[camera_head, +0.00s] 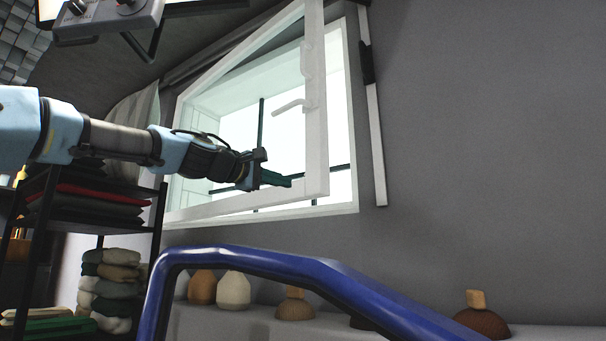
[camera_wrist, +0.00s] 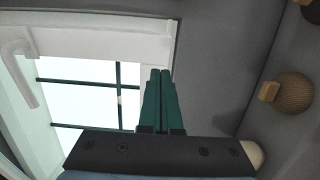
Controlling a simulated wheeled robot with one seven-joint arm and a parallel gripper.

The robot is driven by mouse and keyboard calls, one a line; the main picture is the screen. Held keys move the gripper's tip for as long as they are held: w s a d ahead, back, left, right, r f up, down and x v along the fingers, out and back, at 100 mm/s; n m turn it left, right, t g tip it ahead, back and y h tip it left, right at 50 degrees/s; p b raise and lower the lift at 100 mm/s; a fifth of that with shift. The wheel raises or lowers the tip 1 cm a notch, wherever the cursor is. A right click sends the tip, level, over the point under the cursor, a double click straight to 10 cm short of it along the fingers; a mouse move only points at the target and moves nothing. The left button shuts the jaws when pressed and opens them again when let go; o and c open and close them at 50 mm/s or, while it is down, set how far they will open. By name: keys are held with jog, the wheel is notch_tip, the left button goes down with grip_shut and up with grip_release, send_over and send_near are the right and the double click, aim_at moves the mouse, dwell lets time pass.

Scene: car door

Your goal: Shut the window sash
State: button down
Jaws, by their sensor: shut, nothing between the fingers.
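The white window sash (camera_head: 317,150) stands open, swung away from its white window frame (camera_head: 353,130). Its lever handle (camera_head: 289,105) is on the free right-hand stile; it also shows at the left of the wrist view (camera_wrist: 24,75). My gripper (camera_head: 289,182) has dark green fingers, shut and empty. In the head view the fingertips appear just left of the stile, near the sash's lower right corner. In the wrist view the fingers (camera_wrist: 160,72) overlap the edge of the white framing (camera_wrist: 115,40). I cannot tell whether they touch the sash.
A blue tubular rail (camera_head: 270,262) crosses the foreground. Below the window, a pale ledge (camera_head: 225,325) carries several rounded vases and wood-topped objects (camera_head: 295,305). A black shelf rack (camera_head: 100,220) with folded cloths stands at left. The grey wall (camera_head: 480,150) right of the window is mostly clear.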

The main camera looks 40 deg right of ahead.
aim_at(311, 189)
jog(key=d+p, duration=0.1)
jog(key=d, duration=0.1)
jog(key=d+p, duration=0.4)
jog(key=shift+w+d+r, duration=0.15)
jog(key=shift+w+d, duration=0.1)
jog(key=shift+d, duration=0.5)
